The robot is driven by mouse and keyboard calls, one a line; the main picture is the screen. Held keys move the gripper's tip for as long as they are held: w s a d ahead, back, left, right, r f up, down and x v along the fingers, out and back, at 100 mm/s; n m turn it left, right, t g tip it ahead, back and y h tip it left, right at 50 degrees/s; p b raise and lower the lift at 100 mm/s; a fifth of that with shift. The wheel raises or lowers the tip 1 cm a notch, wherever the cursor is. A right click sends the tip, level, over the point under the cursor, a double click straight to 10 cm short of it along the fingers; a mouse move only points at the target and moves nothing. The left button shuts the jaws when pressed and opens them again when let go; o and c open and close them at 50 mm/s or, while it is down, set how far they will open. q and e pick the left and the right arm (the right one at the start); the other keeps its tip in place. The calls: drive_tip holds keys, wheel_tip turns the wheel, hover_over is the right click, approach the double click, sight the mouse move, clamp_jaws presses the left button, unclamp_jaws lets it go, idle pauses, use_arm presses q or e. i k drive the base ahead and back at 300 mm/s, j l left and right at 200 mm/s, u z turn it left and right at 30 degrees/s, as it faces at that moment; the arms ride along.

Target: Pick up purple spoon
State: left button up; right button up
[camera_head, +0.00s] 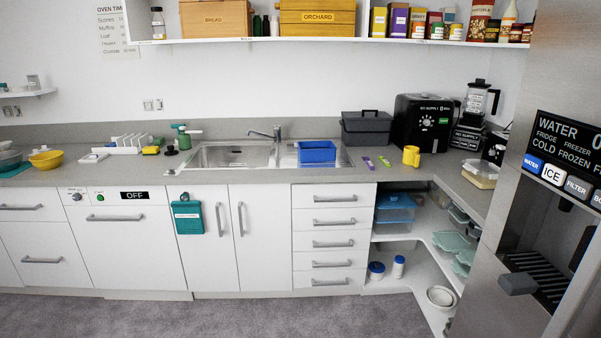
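Neither of my grippers shows in the head view.
A blue basin (316,152) sits at the sink's right side. A dark grey box (366,128) and black appliance (423,122) stand behind the utensils. The fridge (547,90) fills the right side. Grey floor (230,315) before the cabinets is clear.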

sight(368, 163)
drive_tip(key=i+l, duration=0.1)
drive_tip(key=i, duration=0.7)
drive_tip(key=i+l, duration=0.15)
drive_tip(key=i, duration=0.7)
drive_tip(key=i+l, duration=0.1)
drive_tip(key=i, duration=0.7)
drive_tip(key=i+l+u, duration=0.2)
drive_tip(key=i+l, duration=0.15)
drive_tip(key=i+l+u, duration=0.15)
drive_tip(key=i+l, duration=0.15)
drive_tip(key=l, duration=0.15)
drive_tip(key=i+l+u, duration=0.2)
drive_tip(key=l, duration=0.25)
drive_tip(key=i+j, duration=0.05)
drive_tip(key=i, duration=0.05)
